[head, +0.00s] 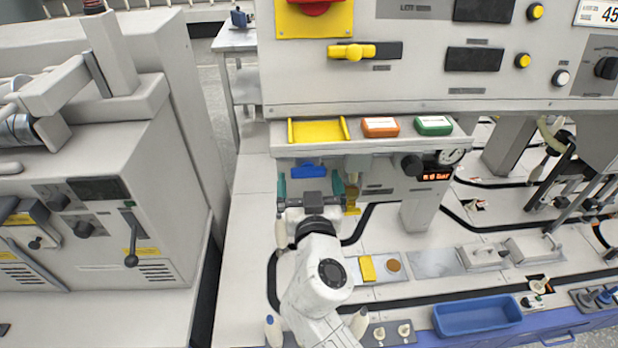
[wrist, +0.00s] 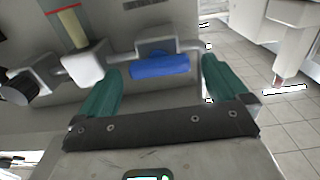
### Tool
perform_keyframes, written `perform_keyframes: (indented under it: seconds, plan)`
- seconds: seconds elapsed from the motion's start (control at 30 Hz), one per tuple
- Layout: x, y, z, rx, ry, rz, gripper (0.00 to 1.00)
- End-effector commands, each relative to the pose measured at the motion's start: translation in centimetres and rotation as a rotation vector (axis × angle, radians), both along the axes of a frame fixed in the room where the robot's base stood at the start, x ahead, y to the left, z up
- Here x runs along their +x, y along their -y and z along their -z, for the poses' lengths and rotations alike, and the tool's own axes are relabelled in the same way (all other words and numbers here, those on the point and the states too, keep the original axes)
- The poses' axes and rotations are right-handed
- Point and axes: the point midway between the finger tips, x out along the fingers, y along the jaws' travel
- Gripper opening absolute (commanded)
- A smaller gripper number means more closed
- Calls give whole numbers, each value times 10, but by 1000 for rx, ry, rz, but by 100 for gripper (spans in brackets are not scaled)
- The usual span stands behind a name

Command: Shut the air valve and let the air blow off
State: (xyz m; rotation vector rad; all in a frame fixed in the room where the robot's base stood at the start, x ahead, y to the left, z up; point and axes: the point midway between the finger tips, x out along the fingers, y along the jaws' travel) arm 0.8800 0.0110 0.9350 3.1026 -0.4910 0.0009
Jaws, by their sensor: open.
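The air valve has a blue handle (head: 309,171) under the shelf of the machine. In the wrist view the handle (wrist: 160,67) lies lengthwise, about parallel to the thin pipe beside it. My gripper (head: 310,188) is open, with one teal finger on each side of the handle. The wrist view shows my gripper (wrist: 158,88) with gaps between both fingers and the handle; the handle is not gripped. A round gauge (head: 452,157) and a red-lit bar display (head: 436,176) sit to the right; the first digit is unclear.
A black knob (head: 411,165) and a yellowish filter bowl (head: 352,195) stand right of the valve. The shelf above carries a yellow tray (head: 317,131), an orange box (head: 380,127) and a green box (head: 433,125). A blue bin (head: 477,316) is at front right.

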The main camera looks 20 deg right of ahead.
Motion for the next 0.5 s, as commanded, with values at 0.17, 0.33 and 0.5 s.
perform_keyframes:
  seconds: [0.17, 0.33, 0.5]
  plan:
    - [7, 3, 0, 1, -1, 0, 100]
    - [7, 3, 0, 1, -1, 0, 100]
    - [7, 3, 0, 0, -1, 0, 89]
